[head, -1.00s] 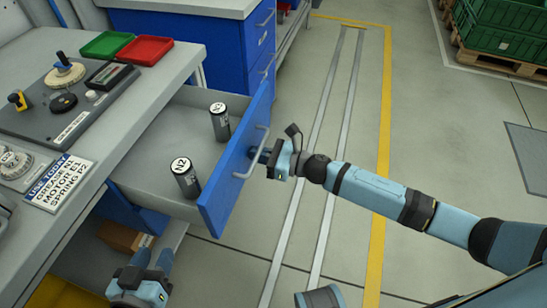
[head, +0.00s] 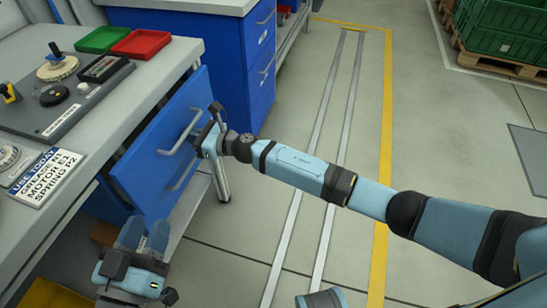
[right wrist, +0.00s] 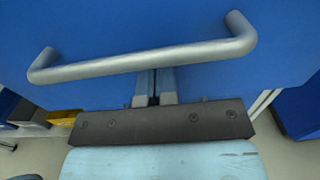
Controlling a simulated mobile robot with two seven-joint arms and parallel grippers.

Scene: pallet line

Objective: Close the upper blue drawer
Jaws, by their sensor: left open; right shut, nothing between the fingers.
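In the head view, my right gripper (head: 203,140) hides part of the front's right side. My left gripper (head: 145,236) is open and empty, low in front of the bench.
The bench top (head: 160,60) carries green (head: 102,40) and red (head: 141,43) trays, a control panel and a sign (head: 47,176). Another blue drawer cabinet (head: 245,60) stands behind. A second handle (head: 187,172) shows below the upper one.

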